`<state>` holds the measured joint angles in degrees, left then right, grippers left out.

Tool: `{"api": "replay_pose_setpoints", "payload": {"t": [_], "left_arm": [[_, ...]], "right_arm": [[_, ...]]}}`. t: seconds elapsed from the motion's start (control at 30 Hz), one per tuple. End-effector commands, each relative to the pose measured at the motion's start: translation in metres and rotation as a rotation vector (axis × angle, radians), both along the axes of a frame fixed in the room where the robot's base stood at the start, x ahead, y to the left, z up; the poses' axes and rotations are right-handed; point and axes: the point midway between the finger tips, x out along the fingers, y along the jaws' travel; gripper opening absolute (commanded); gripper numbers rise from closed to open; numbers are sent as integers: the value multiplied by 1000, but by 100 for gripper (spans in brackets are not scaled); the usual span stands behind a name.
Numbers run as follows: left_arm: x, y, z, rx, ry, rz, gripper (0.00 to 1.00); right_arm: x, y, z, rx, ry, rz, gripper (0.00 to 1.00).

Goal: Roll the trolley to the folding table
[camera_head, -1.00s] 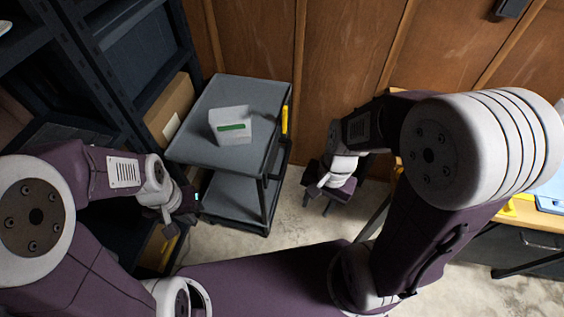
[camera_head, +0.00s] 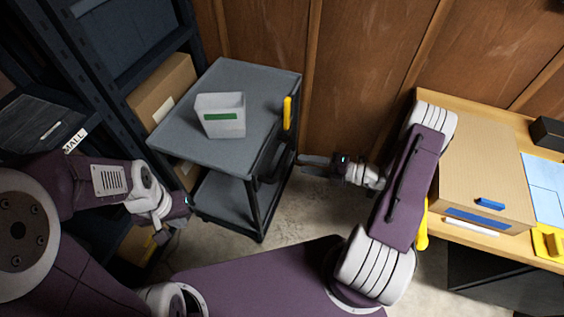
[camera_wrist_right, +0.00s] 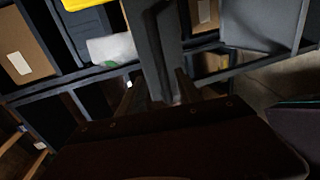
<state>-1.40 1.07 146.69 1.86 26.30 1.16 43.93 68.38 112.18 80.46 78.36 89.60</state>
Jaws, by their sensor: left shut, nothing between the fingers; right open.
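The trolley (camera_head: 180,150) is a grey two-shelf cart in the middle left of the head view. A white bin (camera_head: 220,128) with a green label stands on its top shelf. A yellow grip (camera_head: 287,113) is on its right side. My right gripper (camera_head: 300,160) is open beside the trolley's right side. In the right wrist view a dark upright bar (camera_wrist_right: 158,45) shows between its fingers (camera_wrist_right: 157,92); contact cannot be told. My left gripper (camera_head: 178,216) is shut and empty, left of the trolley's lower shelf. A wooden-topped table (camera_head: 500,242), seemingly the folding table, stands at the right.
Dark shelving (camera_head: 100,90) with a cardboard box (camera_head: 165,88) borders the trolley on the left. A wood-panelled wall (camera_head: 375,50) stands behind. A cardboard box (camera_head: 480,175) is on the table. Bare concrete floor (camera_head: 310,215) lies between trolley and table.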

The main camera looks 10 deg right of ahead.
Motion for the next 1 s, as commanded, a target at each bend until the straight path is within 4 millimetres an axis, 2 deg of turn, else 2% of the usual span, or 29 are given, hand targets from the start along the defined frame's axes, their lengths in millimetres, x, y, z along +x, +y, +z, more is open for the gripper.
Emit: {"api": "replay_pose_setpoints", "payload": {"t": [0.4,0.53,0.77,0.8,0.93,1.0], "left_arm": [[0,0,-8,0,0,0,0],[0,0,-9,0,0,0,0],[0,0,-9,0,0,0,0],[0,0,-9,0,0,0,0],[0,0,-9,0,0,0,0],[0,0,-9,0,0,0,0]], "right_arm": [[41,63,-16,-2,0,8,41],[47,71,-18,-2,0,5,41],[48,73,-17,-2,0,4,41],[48,73,-17,-2,0,4,39],[48,73,-17,-2,0,4,2],[48,72,-17,-2,0,4,0]]}}
